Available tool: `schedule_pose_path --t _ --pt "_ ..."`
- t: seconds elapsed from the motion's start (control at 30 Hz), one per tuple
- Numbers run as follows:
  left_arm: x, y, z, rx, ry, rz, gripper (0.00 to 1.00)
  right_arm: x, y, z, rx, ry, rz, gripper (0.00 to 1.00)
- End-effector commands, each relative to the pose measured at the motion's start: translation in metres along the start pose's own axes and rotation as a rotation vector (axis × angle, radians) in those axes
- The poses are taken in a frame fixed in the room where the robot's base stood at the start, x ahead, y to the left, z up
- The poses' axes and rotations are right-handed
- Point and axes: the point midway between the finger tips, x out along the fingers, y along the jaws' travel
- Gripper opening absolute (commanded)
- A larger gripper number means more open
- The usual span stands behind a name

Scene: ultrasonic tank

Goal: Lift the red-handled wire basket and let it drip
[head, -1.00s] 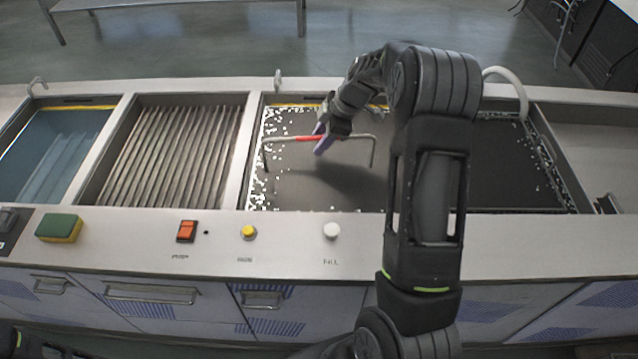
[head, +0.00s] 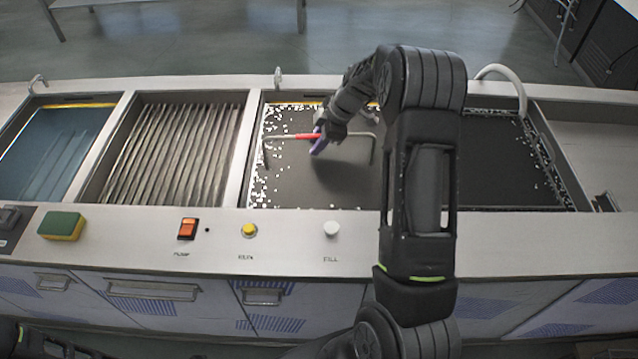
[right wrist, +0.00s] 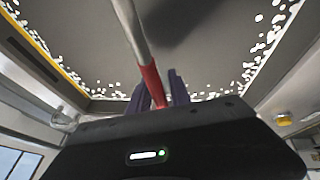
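The wire basket's handle, a grey bar with a red grip (head: 304,136), spans the left part of the dark tank (head: 285,190); the basket body is hidden in the dark liquid. My right gripper (head: 319,142) is at the handle, at the right end of the red grip. In the right wrist view the red grip (right wrist: 151,82) runs between its purple fingers (right wrist: 158,90), close on both sides. Whether they press on it cannot be told. My left gripper is out of view.
White specks line the tank's edges. Left of it are a ribbed bay (head: 165,150) and a blue-liquid basin (head: 50,150). The front ledge holds a green-yellow sponge (head: 61,226), an orange switch (head: 187,229), a yellow button (head: 249,230) and a white knob (head: 331,228).

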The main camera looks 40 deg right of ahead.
Motion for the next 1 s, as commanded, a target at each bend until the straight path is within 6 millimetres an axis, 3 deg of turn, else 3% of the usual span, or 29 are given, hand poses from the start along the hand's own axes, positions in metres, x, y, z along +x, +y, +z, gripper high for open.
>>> schedule_pose_path --t 0.27,1.0 --pt "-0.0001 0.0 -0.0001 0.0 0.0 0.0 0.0 -0.0001 0.0 0.0 0.0 0.0 0.0 0.0" --pt "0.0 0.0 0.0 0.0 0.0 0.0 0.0 -0.0022 0.0019 -0.0015 -0.001 0.002 0.004 0.0"
